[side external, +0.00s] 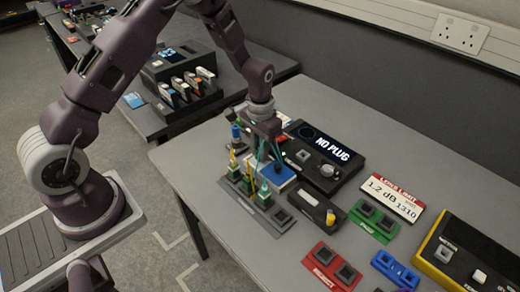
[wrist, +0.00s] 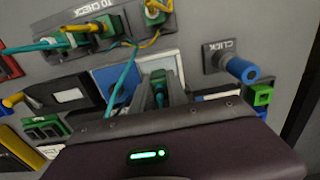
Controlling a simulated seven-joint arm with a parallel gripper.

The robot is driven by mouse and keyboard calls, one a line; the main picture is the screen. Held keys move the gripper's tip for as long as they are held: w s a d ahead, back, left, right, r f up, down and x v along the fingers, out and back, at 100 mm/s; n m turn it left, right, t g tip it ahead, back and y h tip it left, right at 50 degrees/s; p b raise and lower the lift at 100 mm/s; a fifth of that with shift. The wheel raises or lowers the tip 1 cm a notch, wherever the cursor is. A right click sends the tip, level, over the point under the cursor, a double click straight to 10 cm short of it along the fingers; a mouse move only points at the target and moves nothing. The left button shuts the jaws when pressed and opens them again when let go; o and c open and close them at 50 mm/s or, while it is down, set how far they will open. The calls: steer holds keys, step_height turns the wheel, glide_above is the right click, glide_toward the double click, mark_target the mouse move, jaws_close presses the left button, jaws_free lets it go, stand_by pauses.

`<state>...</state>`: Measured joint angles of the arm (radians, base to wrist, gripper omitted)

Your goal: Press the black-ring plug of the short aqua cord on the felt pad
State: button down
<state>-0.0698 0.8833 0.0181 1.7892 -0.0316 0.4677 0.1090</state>
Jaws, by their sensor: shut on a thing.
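My gripper (wrist: 160,92) is shut on a green plug (wrist: 158,78) at the end of an aqua cord (wrist: 121,80). A black ring on it cannot be made out. In the side view my gripper (side external: 277,163) is low over this blue box (side external: 283,177), and the fingers hide much of the plug. I cannot tell whether the plug touches the pad.
The TO CHECK rack (wrist: 97,30) holds other green plugs with aqua and yellow cords. A blue CLICK tool (wrist: 238,68) stands beside the box. The black NO PLUG meter (side external: 325,158) is behind. Red holder (side external: 332,266) and green holder (side external: 377,223) are to the right.

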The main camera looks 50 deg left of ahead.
steer(key=shift+f, duration=0.1)
steer(key=shift+r, duration=2.55)
